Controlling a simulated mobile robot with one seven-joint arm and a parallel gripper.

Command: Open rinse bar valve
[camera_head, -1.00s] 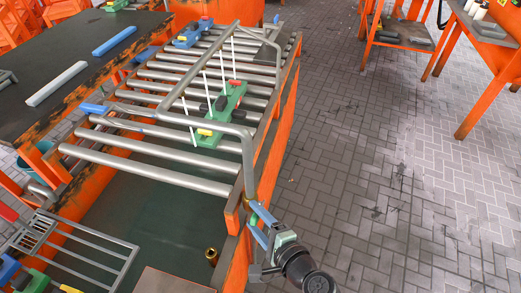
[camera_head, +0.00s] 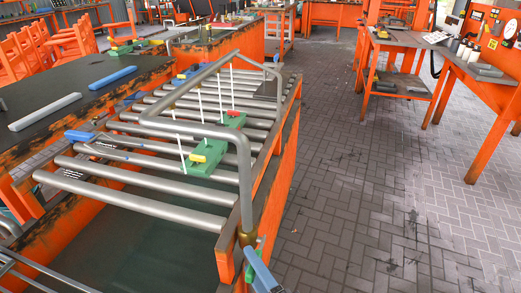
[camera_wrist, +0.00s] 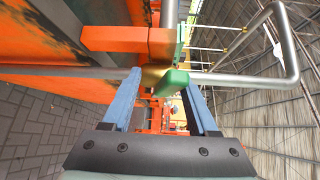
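The rinse bar (camera_head: 190,128) is a bent grey pipe over the roller rack, with thin white water streams or rods below it. Its valve has a brass body (camera_head: 247,238) at the foot of the pipe, on the orange frame's near right corner. The green valve handle (camera_wrist: 172,82) shows in the wrist view between the tips of my blue fingers. My gripper (camera_wrist: 162,84) is open, one finger on each side of the handle; I cannot tell whether either touches it. In the head view only part of a blue finger (camera_head: 262,272) shows at the bottom edge.
Steel rollers (camera_head: 130,185) fill the rack. A green block with yellow parts (camera_head: 212,155) and a blue-handled tool (camera_head: 95,140) lie on it. A dark bench (camera_head: 70,95) stands left. The paved floor (camera_head: 370,200) to the right is clear up to orange tables (camera_head: 480,85).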

